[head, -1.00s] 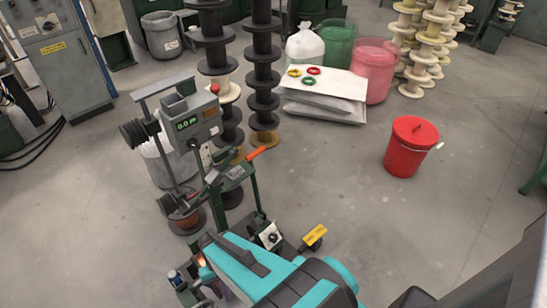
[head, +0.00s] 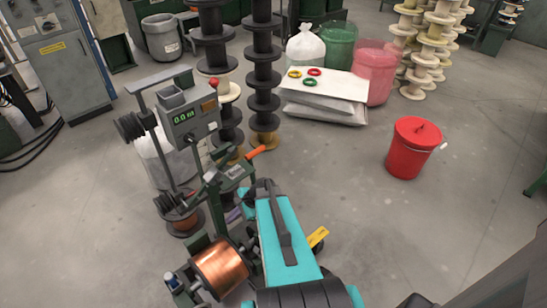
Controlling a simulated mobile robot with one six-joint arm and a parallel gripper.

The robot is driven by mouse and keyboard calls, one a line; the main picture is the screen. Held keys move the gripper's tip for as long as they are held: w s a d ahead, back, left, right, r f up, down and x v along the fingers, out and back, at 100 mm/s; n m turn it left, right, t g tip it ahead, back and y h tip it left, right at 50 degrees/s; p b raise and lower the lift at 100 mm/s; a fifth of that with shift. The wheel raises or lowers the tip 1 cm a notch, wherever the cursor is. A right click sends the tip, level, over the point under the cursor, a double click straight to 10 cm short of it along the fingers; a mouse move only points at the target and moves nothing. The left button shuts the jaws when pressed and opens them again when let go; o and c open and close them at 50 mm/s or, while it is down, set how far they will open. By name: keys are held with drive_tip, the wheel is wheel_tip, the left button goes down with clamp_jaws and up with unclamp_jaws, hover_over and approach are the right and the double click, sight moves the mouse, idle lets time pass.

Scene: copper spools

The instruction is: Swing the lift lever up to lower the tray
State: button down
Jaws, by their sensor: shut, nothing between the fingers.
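A copper-wound spool (head: 222,268) lies at the foot of the green winding machine (head: 212,188). An orange-handled lever (head: 256,152) sticks out to the right of the machine and slants upward. A yellow part (head: 318,237) shows low down, right of my turquoise arm, which partly covers it. I cannot tell for sure which of these is the lift lever. The tray cannot be made out; the spool and my arm cover much of the machine's base. My arm reaches up from the bottom edge to its dark wrist, just below the orange handle. My gripper's fingers are hidden.
A grey box with a green display (head: 186,120) stands on the machine. Dark spool stacks (head: 263,85) rise behind.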

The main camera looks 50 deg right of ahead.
drive_tip(key=s+d+r+m+t+h+b, duration=0.1)
drive_tip(key=d+r+m, duration=0.3)
drive_tip(key=d, duration=0.7)
drive_tip(key=s+d+r+m+t+h+b, duration=0.1)
drive_tip(key=d+r+m+t+h, duration=0.2)
drive_tip(key=d, duration=0.9)
drive_tip(key=s+d+r+m+t+h+b, duration=0.1)
drive_tip(key=d+r+m, duration=0.4)
drive_tip(key=d, duration=0.6)
drive_tip(key=m+t+h, duration=0.1)
drive_tip(key=m+t, duration=0.1)
drive_tip(key=shift+s+d+r+m+b, duration=0.15)
drive_tip(key=shift+s+d+m+b, duration=0.15)
drive_tip(key=shift+m, duration=0.1)
drive_tip(key=shift+w, duration=0.1)
drive_tip(key=p+x, duration=0.2)
drive_tip(key=x, duration=1.2)
drive_tip(key=shift+r, duration=0.1)
